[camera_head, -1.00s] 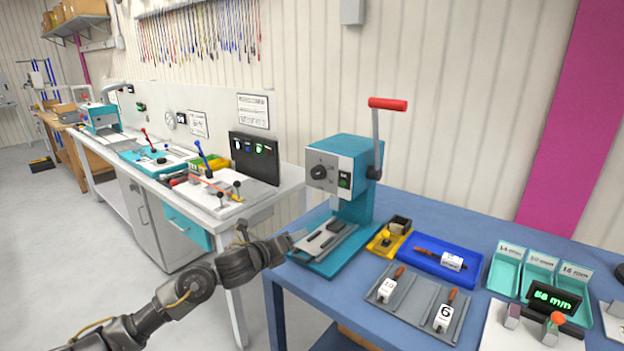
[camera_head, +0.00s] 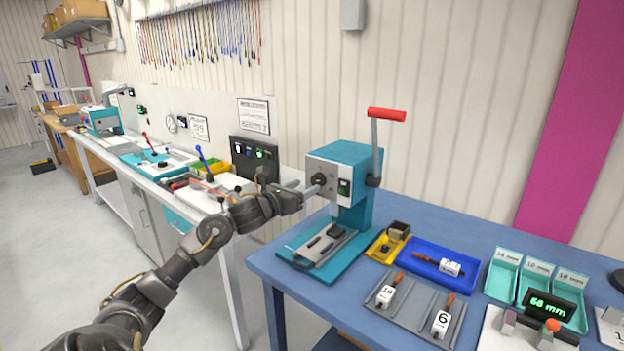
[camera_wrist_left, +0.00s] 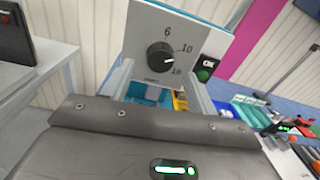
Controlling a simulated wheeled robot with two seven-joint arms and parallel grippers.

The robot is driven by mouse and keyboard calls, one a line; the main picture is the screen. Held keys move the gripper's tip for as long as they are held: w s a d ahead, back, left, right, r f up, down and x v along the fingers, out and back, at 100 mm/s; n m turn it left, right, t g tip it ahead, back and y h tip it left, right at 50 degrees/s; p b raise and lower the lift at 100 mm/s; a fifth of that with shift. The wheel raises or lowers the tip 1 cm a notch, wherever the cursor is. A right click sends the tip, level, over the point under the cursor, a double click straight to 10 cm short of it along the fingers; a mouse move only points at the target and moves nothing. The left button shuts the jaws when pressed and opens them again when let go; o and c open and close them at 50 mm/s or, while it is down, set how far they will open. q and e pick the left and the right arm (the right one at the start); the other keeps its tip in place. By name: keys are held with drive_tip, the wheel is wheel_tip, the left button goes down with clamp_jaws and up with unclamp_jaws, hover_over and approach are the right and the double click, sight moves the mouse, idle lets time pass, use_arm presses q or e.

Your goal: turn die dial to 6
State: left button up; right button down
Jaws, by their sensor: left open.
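The die dial (camera_wrist_left: 160,57) is a round black knob on the grey front plate of the teal press (camera_head: 357,158). It also shows in the head view (camera_head: 320,178). In the left wrist view it has 6 above, 10 to the upper right and a lower number, seemingly 16. Its white mark points right, roughly between 10 and the lower number. My left gripper (camera_head: 309,186) is open in front of the dial. In the wrist view its fingers (camera_wrist_left: 158,88) stand apart, left and right below the knob. Contact with the knob cannot be told. My right gripper is not in view.
The press has a red-handled lever (camera_head: 387,114) and a green-lit switch (camera_head: 344,187). A yellow holder (camera_head: 378,250), a blue tray (camera_head: 425,258) and a grey rack (camera_head: 413,304) with numbered dies lie right of it on the blue bench (camera_head: 300,272). A white bench (camera_head: 158,172) stands left.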

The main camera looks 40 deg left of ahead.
sight(315, 182)
use_arm(q)
drive_tip(key=shift+w+d+p, duration=0.1)
drive_tip(key=shift+w+p, duration=0.5)
drive_tip(key=shift+w, duration=1.65)
drive_tip(key=c, duration=1)
